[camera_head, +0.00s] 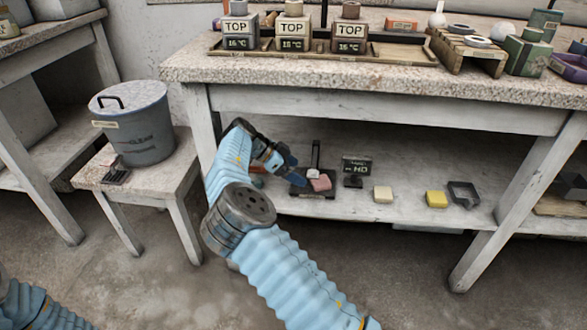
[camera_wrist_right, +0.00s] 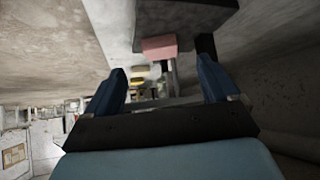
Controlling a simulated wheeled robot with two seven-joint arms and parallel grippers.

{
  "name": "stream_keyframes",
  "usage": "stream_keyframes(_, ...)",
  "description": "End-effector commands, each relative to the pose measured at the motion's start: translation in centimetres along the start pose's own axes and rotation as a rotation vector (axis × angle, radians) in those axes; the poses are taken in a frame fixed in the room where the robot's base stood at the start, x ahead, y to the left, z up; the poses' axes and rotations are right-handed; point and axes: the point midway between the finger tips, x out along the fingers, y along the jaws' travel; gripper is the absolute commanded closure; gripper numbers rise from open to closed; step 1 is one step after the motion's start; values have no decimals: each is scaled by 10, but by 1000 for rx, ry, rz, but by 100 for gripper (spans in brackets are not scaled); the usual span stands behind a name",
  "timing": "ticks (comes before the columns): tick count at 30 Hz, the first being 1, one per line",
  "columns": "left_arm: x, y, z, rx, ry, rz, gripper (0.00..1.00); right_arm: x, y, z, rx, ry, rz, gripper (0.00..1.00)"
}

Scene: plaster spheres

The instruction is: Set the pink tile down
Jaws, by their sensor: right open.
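The pink tile (camera_head: 320,183) rests on a small black stand (camera_head: 300,190) on the lower shelf under the bench. In the right wrist view the tile (camera_wrist_right: 160,47) lies against the dark stand (camera_wrist_right: 180,15), beyond the fingertips. My right gripper (camera_head: 284,178) reaches in under the bench from the left, just beside the tile. In the wrist view its two blue fingers stand wide apart with nothing between them (camera_wrist_right: 165,85). Part of my left arm shows at the lower left, but its gripper is out of view.
A small dark sign (camera_head: 356,167), a cream block (camera_head: 383,194), a yellow block (camera_head: 436,199) and a dark open frame (camera_head: 463,193) stand along the shelf (camera_head: 410,212) to the right. The benchtop (camera_head: 380,84) overhangs the arm. A lidded bucket (camera_head: 133,122) stands on a stool at left.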

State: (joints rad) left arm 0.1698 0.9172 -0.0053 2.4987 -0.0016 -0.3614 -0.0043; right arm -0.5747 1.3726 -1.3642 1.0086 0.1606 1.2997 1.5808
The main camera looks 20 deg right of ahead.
Motion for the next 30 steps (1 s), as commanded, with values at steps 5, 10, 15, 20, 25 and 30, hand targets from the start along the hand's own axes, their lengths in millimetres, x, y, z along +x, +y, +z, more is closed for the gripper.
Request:
stream_keyframes(5,2,0,0,0,0,0,100,19,1,0,1,1,4,12)
stream_keyframes(10,3,-1,0,0,-1,1,100,45,1,0,0,1,3,12)
stream_keyframes(15,4,-1,0,1,-1,1,100,66,0,0,0,1,2,12)
stream_keyframes(20,4,-1,0,1,-1,1,100,73,0,0,0,0,1,12)
stream_keyframes(25,4,-1,0,1,-1,1,100,74,0,0,0,0,0,12)
stream_keyframes(30,4,-1,0,1,-1,1,100,74,0,0,0,0,0,22)
